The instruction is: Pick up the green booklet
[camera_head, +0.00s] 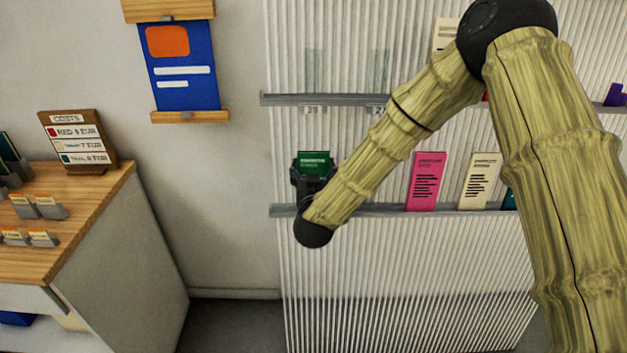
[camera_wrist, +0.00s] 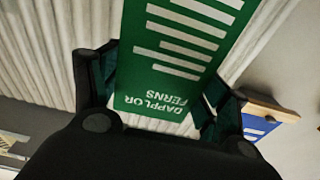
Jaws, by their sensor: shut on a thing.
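The green booklet (camera_head: 314,161) shows its top part in the head view, at the left end of the lower wall shelf. In the wrist view the green booklet (camera_wrist: 172,52) fills the upper middle, with white print lines and a title. My gripper (camera_head: 312,178) is shut on it, and one finger shows at each side of the booklet in the wrist view (camera_wrist: 155,88). My gripper hides the booklet's lower part in the head view. I cannot tell whether the booklet touches the shelf.
The lower shelf (camera_head: 378,210) also holds a pink booklet (camera_head: 427,182), a cream booklet (camera_head: 479,181) and a teal one (camera_head: 509,200) partly behind my arm. An upper shelf (camera_head: 340,100) runs above. A wooden counter (camera_head: 100,205) with a price sign (camera_head: 77,141) stands at left.

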